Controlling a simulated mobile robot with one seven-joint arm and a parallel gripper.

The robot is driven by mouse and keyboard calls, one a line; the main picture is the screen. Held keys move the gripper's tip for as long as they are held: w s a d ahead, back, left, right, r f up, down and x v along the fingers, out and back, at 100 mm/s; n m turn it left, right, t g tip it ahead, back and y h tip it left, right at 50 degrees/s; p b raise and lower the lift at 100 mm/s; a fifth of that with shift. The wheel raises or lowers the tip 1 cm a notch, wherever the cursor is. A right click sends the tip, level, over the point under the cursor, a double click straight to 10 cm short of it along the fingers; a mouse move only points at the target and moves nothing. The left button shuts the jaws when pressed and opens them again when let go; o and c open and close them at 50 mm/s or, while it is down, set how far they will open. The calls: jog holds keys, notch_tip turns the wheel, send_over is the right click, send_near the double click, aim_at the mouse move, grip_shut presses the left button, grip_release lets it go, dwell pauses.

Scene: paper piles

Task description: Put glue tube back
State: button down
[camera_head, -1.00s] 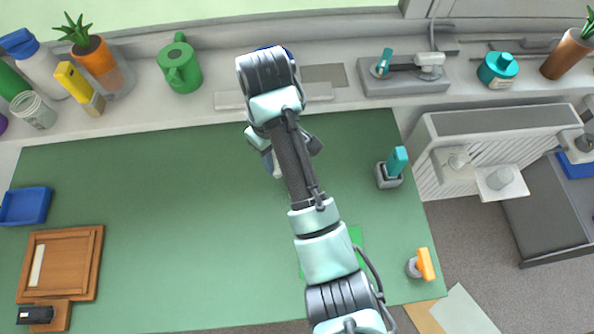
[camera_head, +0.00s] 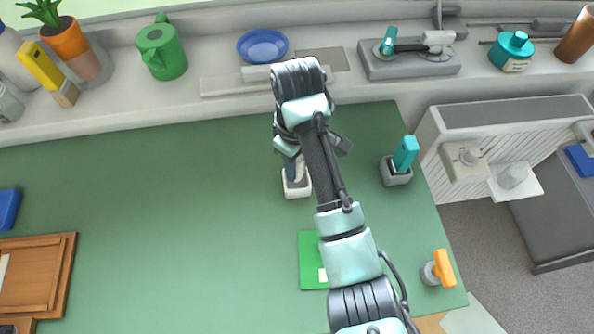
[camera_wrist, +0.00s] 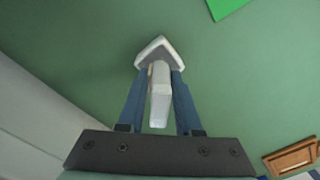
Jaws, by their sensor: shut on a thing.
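My gripper (camera_head: 294,168) points down at the green mat, and its blue fingers are shut on the white glue tube (camera_wrist: 160,98). The tube shows between the fingers in the wrist view; the arm hides most of it in the head view. Below the fingertips is a small white holder (camera_head: 297,190) with a grey inside. The holder also shows in the wrist view (camera_wrist: 151,46), where the tube's far end overlaps its opening. I cannot tell whether the tube is in the holder or just above it.
To the right stand a grey holder (camera_head: 396,178) with a teal item and an orange-topped item (camera_head: 443,268). A green sheet (camera_head: 310,262) lies partly under my arm. A wooden tray (camera_head: 45,275) is at the left. The sill behind holds a green watering can (camera_head: 162,50) and a blue plate (camera_head: 262,46).

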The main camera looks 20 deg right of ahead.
jog(key=shift+f, duration=1.05)
jog(key=shift+f, duration=0.1)
jog(key=c, duration=0.6)
grip_release()
notch_tip(320, 180, up, 12)
jog(key=p, duration=0.7)
